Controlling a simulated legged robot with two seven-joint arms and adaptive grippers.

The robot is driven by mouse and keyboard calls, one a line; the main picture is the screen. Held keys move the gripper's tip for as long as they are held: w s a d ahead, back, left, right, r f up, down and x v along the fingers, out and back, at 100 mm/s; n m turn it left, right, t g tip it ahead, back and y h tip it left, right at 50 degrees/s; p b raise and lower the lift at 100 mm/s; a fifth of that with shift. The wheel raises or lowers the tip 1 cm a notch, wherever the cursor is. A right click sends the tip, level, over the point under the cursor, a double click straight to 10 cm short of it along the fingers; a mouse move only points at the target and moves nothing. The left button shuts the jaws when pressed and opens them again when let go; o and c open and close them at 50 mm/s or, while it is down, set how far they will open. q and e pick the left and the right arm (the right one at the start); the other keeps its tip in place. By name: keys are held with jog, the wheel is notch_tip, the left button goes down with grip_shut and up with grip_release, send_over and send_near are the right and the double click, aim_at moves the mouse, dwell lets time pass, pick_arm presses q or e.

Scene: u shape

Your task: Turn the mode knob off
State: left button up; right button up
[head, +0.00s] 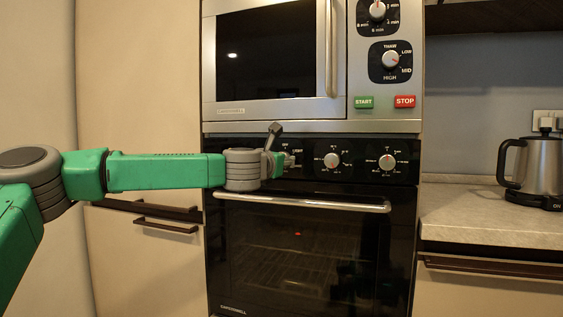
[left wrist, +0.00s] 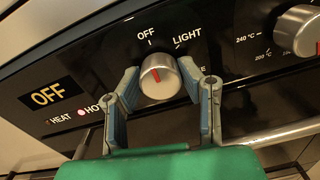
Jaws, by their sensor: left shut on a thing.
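The mode knob (left wrist: 160,77) is a silver knob with a red mark, on the black oven panel under the labels OFF and LIGHT. In the head view my left gripper (head: 284,162) reaches the left part of the oven panel and mostly hides the knob. The panel display (left wrist: 47,95) reads OFF. My right gripper is not in view.
Two more oven knobs, a middle one (head: 331,160) and a right one (head: 387,162), sit on the panel. The oven door handle (head: 320,205) runs just below. A microwave (head: 270,114) is above. A kettle (head: 540,165) stands on the right counter (head: 480,222).

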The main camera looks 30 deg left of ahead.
pick_arm(q)
jog(key=o, duration=1.1)
jog(key=shift+a, duration=0.1)
jog(key=shift+w, duration=0.15)
jog(key=v, duration=1.2)
jog(key=shift+f, duration=0.15)
